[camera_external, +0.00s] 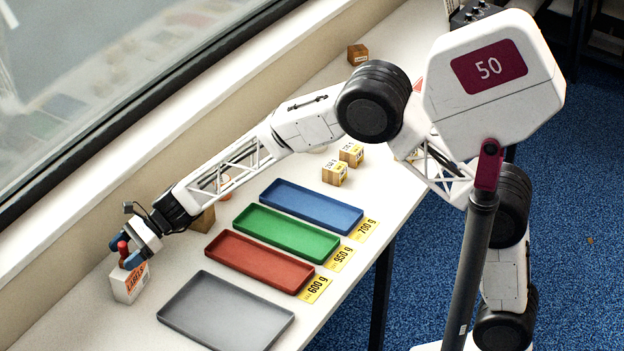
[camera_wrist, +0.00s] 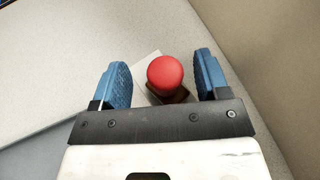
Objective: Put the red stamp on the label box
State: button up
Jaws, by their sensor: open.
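The red stamp (camera_external: 122,248) stands upright on top of the label box (camera_external: 130,287), a small white box with orange lettering at the far left end of the table. In the wrist view the stamp's round red knob (camera_wrist: 165,73) shows between my two blue fingers, with part of the white label box (camera_wrist: 146,62) behind it. My gripper (camera_external: 128,254) is at the stamp, its fingers open on either side of the knob. A gap shows between the knob and each finger. The stamp's lower part is mostly hidden.
Grey (camera_external: 226,310), red (camera_external: 259,262), green (camera_external: 286,234) and blue (camera_external: 311,207) trays lie in a row to the right, with yellow weight labels beside the coloured ones. Several small cardboard boxes (camera_external: 335,174) stand farther back. The wall and window sill run close along the left.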

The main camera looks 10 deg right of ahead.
jog(key=shift+r, duration=0.15)
jog(key=v, duration=1.2)
dwell(0.8)
jog(key=w+d+r+n+t+h, duration=0.15)
jog(key=d+r, duration=0.25)
jog(key=d, duration=0.9)
jog(key=w+d+r+n+t+h, duration=0.1)
jog(key=w+d+r+n+h, duration=0.2)
jog(key=d, duration=1.1)
jog(key=d+r+n+t, duration=0.2)
jog(key=d+r, duration=0.3)
jog(key=d, duration=0.8)
jog(key=s+d+n+t+h, duration=0.1)
jog(key=s+d, duration=0.5)
jog(key=d, duration=0.6)
jog(key=s+d+n+t+h, duration=0.1)
jog(key=s+d+h, duration=0.3)
jog(key=d, duration=0.8)
jog(key=s+d+n+t+h, duration=0.1)
jog(key=s+d+n+h, duration=0.2)
jog(key=s+d, duration=0.5)
jog(key=d, duration=0.4)
jog(key=shift+d+f+t, duration=0.25)
jog(key=shift+t, duration=0.1)
